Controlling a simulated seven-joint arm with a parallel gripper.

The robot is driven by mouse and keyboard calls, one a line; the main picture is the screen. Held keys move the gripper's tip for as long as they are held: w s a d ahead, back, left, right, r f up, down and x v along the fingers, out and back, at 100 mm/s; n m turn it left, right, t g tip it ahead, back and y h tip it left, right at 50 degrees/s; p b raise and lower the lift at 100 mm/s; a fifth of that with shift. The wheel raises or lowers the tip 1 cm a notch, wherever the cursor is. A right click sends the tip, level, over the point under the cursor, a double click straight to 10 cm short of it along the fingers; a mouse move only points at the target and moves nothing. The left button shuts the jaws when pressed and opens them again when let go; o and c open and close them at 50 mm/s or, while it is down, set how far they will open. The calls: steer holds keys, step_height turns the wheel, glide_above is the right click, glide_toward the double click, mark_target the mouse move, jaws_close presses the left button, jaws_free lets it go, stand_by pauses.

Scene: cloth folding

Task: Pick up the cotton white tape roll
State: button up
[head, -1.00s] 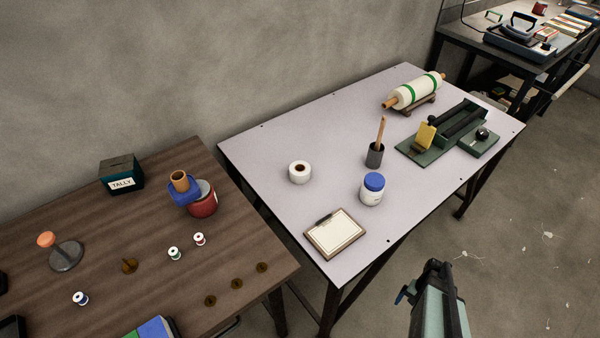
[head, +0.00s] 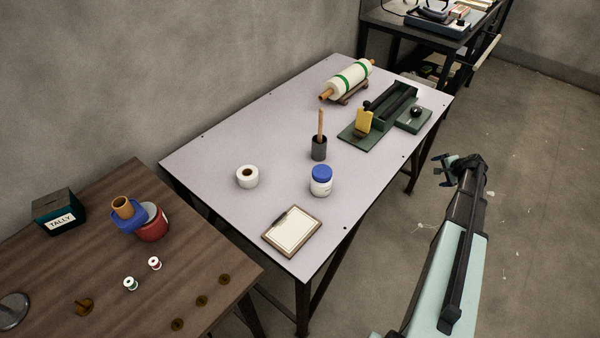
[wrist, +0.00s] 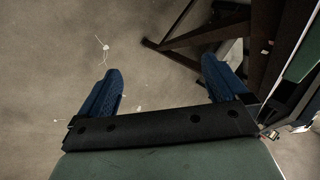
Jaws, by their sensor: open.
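The white tape roll (head: 247,177) lies flat on the left part of the pale grey table (head: 240,130), with its brown core hole facing up. My gripper (head: 438,171) is off the table's right side, above the floor, well apart from the roll. In the wrist view my gripper (wrist: 161,85) is open, its two blue fingers wide apart with nothing between them. The wrist view shows floor and dark table legs; the roll is not in it.
Near the roll are a blue-lidded jar (head: 321,181), a dark cup with a wooden stick (head: 319,149) and a clipboard (head: 292,231). A green-banded roller (head: 348,80) and a green device (head: 390,108) stand farther back. A brown table (head: 130,245) adjoins at left.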

steer(key=w+a+r+t, duration=0.2)
steer(key=w+a+r, duration=0.1)
steer(key=w+r, duration=0.5)
steer(key=w+a+r+t, duration=0.1)
steer(key=w+a+r, duration=0.1)
steer(key=w+r, duration=0.6)
steer(key=w+a+r+n+y, duration=0.25)
steer(key=a+r+n, duration=0.3)
steer(key=a, duration=0.55)
steer(key=w+a+r+n+y, duration=0.1)
steer(key=w+a+r+n, duration=0.4)
steer(key=a, duration=0.6)
steer(key=s+a+r+n+g, duration=0.15)
steer(key=a+n, duration=0.25)
steer(key=a, duration=0.4)
steer(key=s+a+n+g, duration=0.2)
steer(key=a+n, duration=0.2)
steer(key=a, duration=0.5)
steer(key=n+g+h, duration=0.4)
steer(key=n+g, duration=0.3)
steer(key=n, duration=1.5)
glide_above(248, 174)
steer(key=s, duration=0.2)
step_height(248, 174, down, 4)
steer(key=shift+w+d+f, duration=0.1)
steer(key=shift+w+f, duration=0.05)
steer(key=shift+f, duration=3.15)
steer(key=shift+w+f, duration=0.1)
steer(key=shift+f, duration=3.2)
